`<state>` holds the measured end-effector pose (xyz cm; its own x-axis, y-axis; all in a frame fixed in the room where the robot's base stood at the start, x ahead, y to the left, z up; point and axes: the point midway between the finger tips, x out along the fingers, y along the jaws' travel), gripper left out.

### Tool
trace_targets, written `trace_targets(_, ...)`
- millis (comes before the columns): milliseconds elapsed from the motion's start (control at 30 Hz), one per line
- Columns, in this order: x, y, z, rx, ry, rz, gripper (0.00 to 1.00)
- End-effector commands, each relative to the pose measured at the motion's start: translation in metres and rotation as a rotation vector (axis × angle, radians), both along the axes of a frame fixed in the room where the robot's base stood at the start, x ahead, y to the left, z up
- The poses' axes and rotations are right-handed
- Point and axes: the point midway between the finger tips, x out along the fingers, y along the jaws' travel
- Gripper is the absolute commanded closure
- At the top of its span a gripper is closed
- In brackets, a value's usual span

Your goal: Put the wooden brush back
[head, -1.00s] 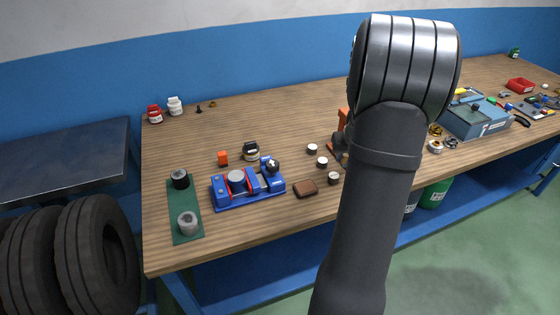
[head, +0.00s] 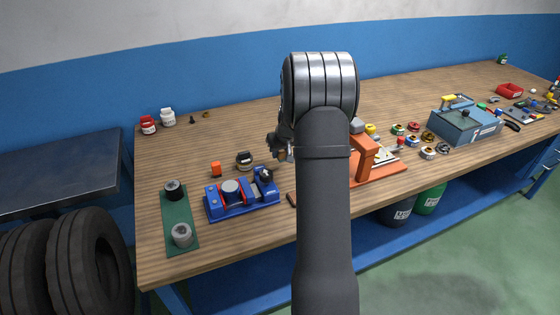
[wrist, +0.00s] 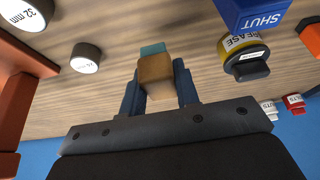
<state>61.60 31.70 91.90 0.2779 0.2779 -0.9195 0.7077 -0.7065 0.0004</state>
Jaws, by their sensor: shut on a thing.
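My gripper shows in the wrist view (wrist: 157,88), its two dark fingers shut on the wooden brush (wrist: 157,75). The brush is a tan wooden block with a teal part at its far end. It is held above the wooden bench, and I cannot tell its exact height. In the head view my gripper (head: 280,148) is partly hidden behind my arm, just right of the grease tin. The brush cannot be made out clearly there.
The blue fixture (head: 242,198) and grease tin (head: 244,160) stand to the left. A green mat (head: 179,214) with two round parts lies further left. An orange press (head: 365,160) stands right of my arm. A dark brown item (head: 291,199) is partly hidden.

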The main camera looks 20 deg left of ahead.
Motion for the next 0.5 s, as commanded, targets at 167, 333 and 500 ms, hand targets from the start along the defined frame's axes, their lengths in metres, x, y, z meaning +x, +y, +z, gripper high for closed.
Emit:
trace_targets(167, 0.0, 0.004, -0.011, 0.0, 0.002, -0.001, 0.93)
trace_targets(333, 0.0, 0.003, -0.036, 0.0, 0.003, -0.002, 0.93)
trace_targets(500, 0.0, 0.003, -0.042, 0.001, 0.0, -0.001, 0.93)
